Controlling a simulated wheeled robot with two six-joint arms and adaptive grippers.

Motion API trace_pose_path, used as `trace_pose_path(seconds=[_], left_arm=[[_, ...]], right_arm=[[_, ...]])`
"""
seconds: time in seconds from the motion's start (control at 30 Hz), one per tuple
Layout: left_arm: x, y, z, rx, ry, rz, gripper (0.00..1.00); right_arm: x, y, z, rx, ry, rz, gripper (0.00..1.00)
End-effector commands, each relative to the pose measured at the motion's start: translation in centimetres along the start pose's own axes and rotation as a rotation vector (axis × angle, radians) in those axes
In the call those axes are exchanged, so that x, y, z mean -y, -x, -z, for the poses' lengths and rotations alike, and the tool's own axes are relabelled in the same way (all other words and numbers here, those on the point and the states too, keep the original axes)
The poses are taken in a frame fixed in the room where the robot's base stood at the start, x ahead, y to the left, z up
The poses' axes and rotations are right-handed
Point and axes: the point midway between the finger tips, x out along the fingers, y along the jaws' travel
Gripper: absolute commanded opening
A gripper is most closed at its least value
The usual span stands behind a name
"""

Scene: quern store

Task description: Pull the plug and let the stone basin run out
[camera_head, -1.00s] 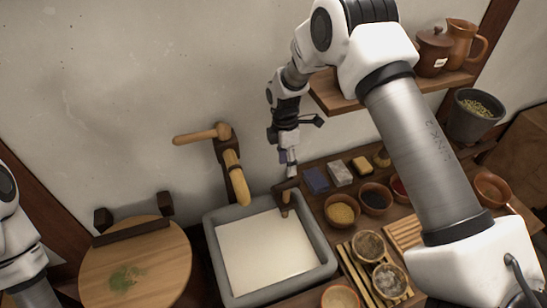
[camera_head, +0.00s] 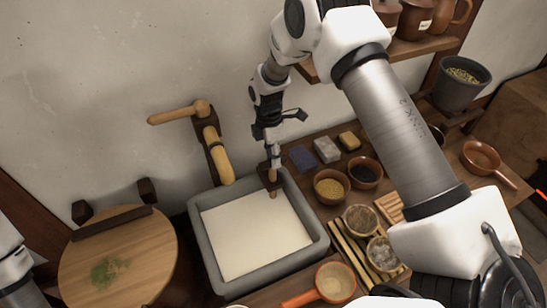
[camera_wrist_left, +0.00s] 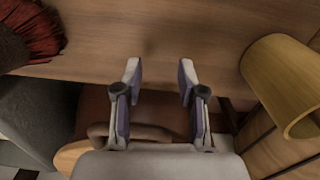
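The grey stone basin (camera_head: 207,260) stands at the centre of the head view, holding a pale, cloudy liquid that covers its floor. At its back right corner a dark wooden piece with a lighter peg (camera_head: 273,191) sits at the rim; it looks like the plug or its handle. My right gripper (camera_head: 273,160) points down just above this piece. Its fingers are small and seen edge-on, so I cannot tell whether they touch or grip it. My left gripper (camera_wrist_left: 159,80) is open and empty in the left wrist view; its fingers are outside the head view.
A wooden spout with a lever (camera_head: 217,155) is on the wall behind the basin. A round board with green herbs (camera_head: 150,245) is left. Bowls, including one of yellow grain (camera_head: 329,187), and several blocks crowd the right. A shelf (camera_head: 425,47) hangs above.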

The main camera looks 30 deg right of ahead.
Motion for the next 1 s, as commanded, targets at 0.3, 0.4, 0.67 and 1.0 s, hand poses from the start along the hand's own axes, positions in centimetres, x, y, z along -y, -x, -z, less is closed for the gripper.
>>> trace_pose_path(seconds=[0.3, 0.4, 0.67, 1.0], left_arm=[[0.0, 1.3, 0.0, 0.000, 0.000, 0.000, 0.40], [0.0, 2.2, 0.0, -0.001, 0.000, 0.000, 0.40], [0.0, 2.1, 0.0, -0.001, 0.000, 0.000, 0.40], [0.0, 2.0, 0.0, 0.000, 0.000, 0.000, 0.40]], right_arm=[[0.7, 1.9, 0.0, 0.000, 0.000, 0.008, 0.00], [0.9, 3.5, 0.0, 0.000, 0.000, 0.007, 0.00], [0.9, 3.7, 0.0, 0.000, 0.000, 0.007, 0.00], [0.9, 3.7, 0.0, 0.000, 0.000, 0.006, 0.50]])
